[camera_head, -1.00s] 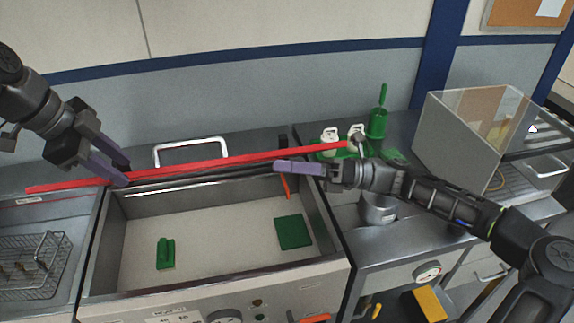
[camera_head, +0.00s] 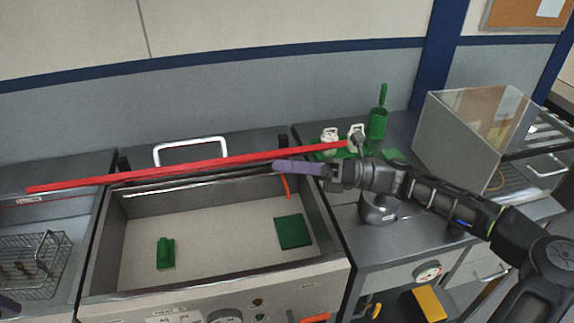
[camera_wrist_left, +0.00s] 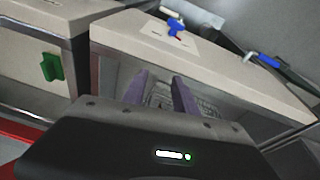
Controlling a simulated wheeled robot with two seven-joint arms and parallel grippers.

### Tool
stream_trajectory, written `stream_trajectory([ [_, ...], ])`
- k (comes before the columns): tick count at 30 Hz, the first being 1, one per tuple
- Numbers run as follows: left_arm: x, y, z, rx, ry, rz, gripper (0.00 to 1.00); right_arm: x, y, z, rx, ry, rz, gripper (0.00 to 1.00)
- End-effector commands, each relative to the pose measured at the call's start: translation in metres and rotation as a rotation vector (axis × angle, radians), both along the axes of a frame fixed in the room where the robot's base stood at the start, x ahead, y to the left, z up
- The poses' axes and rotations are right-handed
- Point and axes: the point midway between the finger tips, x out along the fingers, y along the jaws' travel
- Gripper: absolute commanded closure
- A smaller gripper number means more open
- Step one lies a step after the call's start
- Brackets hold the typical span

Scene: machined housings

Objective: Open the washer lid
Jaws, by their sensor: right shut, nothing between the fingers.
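The washer (camera_head: 215,287) is a wide grey basin with its inside exposed. Its lid (camera_head: 245,145), with a white bar handle (camera_head: 190,150), stands raised behind the basin. A long red bar (camera_head: 190,168) crosses in front of it. My right gripper (camera_head: 279,167) is shut and empty at the basin's back right, just below the red bar; contact is unclear. My left gripper (camera_wrist_left: 158,90) is open and empty in the left wrist view, above a wire basket (camera_wrist_left: 205,100). In the head view only a purple tip of it shows at the lower left corner.
A green block (camera_head: 166,253) and a green square (camera_head: 293,232) lie in the basin. The wire basket also shows at left in the head view (camera_head: 35,262). Right of the washer stand white and green parts (camera_head: 329,142), a metal pot (camera_head: 378,208) and a clear-topped box (camera_head: 470,130).

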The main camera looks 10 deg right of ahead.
Motion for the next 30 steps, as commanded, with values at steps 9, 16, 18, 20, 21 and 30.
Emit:
stream_trajectory([
  [9, -0.111, -0.031, -0.131, -0.033, 0.214, 0.33, 0.66, 0.0, 0.0, 0.0, 0.0, 0.0, 0.0, 1.0],
  [16, -0.154, -0.172, -0.216, -0.089, 0.328, 0.289, 0.66, 0.0, 0.0, 0.0, 0.0, 0.0, 0.0, 1.0],
  [18, -0.138, -0.232, -0.233, -0.113, 0.299, 0.206, 0.66, 0.0, 0.0, 0.0, 0.0, 0.0, 0.0, 1.0],
  [20, -0.137, -0.284, -0.243, -0.143, 0.28, 0.148, 0.66, 0.0, 0.0, 0.0, 0.0, 0.0, 0.0, 1.0],
  [21, -0.139, -0.317, -0.247, -0.165, 0.269, 0.114, 0.66, 0.0, 0.0, 0.0, 0.0, 0.0, 0.0, 1.0],
  [30, -0.171, -0.455, -0.245, -0.307, 0.219, -0.004, 0.66, 0.0, 0.0, 0.0, 0.0, 0.0, 0.0, 1.0],
])
